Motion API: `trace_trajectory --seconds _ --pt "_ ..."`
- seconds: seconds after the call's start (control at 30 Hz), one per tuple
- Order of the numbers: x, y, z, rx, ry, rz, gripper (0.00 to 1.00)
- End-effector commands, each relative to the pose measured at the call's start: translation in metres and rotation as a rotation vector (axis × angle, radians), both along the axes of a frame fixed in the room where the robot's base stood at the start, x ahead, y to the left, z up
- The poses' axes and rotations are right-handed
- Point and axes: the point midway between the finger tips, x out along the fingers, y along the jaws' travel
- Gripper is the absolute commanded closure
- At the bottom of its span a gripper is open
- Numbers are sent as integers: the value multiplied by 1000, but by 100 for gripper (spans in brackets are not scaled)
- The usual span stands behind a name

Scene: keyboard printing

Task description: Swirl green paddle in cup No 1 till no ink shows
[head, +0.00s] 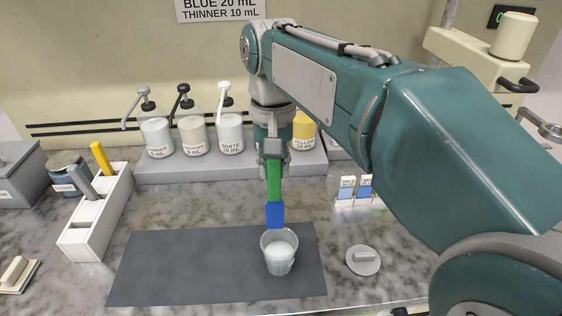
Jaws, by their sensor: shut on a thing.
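My gripper (273,155) is shut on the green paddle (274,180), which hangs straight down. The paddle's lower end is blue; I cannot tell whether that is ink or its own colour. A clear cup (279,262) stands upright on the dark mat (180,268), with whitish contents inside and no blue visible in it. The blue end overlaps the cup's far rim in the picture. It shows above the contents, and I cannot tell whether it is over the cup or just behind it. No number is readable on the cup.
Pump bottles (195,137) stand on a grey shelf (240,168) behind. A white rack (97,215) at left holds a grey and a yellow paddle. A round lid (362,260) lies right of the mat. Small blue sample cards (355,189) stand further back. The mat's left part is clear.

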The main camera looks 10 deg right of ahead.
Motion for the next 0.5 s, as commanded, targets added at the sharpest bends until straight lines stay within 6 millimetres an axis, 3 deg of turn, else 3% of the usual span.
trace_trajectory --seconds 0.3,0.5 --pt "0 -12 -8 8 1 -3 100" --pt "0 -8 -22 4 1 -2 100"
